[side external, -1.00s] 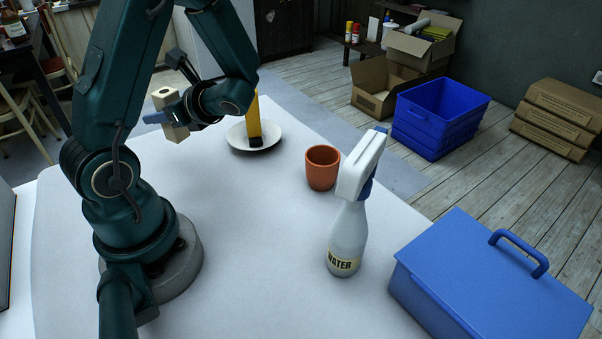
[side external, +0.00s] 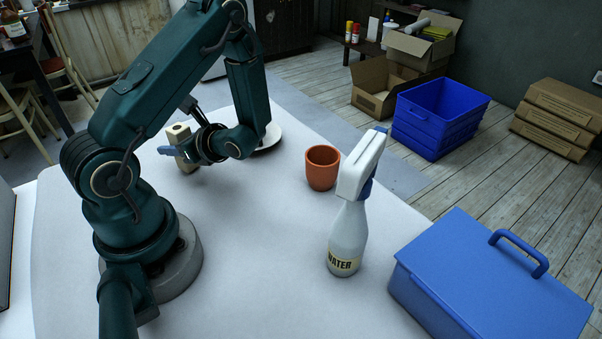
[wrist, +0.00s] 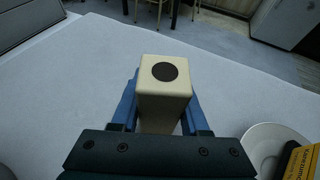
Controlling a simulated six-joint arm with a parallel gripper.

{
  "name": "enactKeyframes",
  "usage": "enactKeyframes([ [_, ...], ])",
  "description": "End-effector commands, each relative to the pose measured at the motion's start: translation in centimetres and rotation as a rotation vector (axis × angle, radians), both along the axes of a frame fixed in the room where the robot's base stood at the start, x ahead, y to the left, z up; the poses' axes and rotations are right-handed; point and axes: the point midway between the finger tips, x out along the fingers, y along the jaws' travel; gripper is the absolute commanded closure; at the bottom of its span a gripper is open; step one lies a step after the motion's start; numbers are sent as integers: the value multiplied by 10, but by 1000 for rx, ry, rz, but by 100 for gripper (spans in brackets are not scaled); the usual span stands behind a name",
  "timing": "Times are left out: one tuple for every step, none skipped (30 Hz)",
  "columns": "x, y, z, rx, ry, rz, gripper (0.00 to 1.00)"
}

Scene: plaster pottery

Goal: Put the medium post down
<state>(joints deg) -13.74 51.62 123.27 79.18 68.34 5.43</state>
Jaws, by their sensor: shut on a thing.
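The medium post (side external: 179,134) is a cream, square-sided block with a dark round hole or spot in its top. My gripper (side external: 180,152) is shut on it, and the post is upright, low over the white table (side external: 260,260). I cannot tell whether its base touches the table. In the wrist view the post (wrist: 163,85) stands between the blue fingers of my gripper (wrist: 160,112), top facing the camera. Its lower part is hidden there.
A white plate (side external: 270,137) is partly behind my arm; the wrist view shows a yellow-and-black item (wrist: 301,162) on it. An orange cup (side external: 322,170), a spray bottle (side external: 347,240) and a blue toolbox (side external: 485,285) stand to the right. Table around the post looks clear.

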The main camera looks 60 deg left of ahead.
Motion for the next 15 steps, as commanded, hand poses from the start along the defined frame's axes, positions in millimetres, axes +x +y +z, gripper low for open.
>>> enactKeyframes([
  [0,0,-1,1,0,0,100],
  [0,0,-1,1,-1,-1,100],
  [0,0,-1,1,-1,-1,100],
  [0,0,0,1,-1,-1,100],
  [0,0,0,1,-1,-1,100],
  [0,0,0,1,-1,-1,100],
  [0,0,0,1,-1,-1,100],
  [0,0,-1,1,-1,-1,100],
  [0,0,-1,1,0,0,100],
  [0,0,-2,1,0,0,100],
  [0,0,-3,0,0,0,52],
  [0,0,-3,1,-1,-1,36],
  [0,0,-3,1,-1,-1,25],
  [0,0,-3,1,-1,-1,25],
  [0,0,-3,1,-1,-1,25],
])
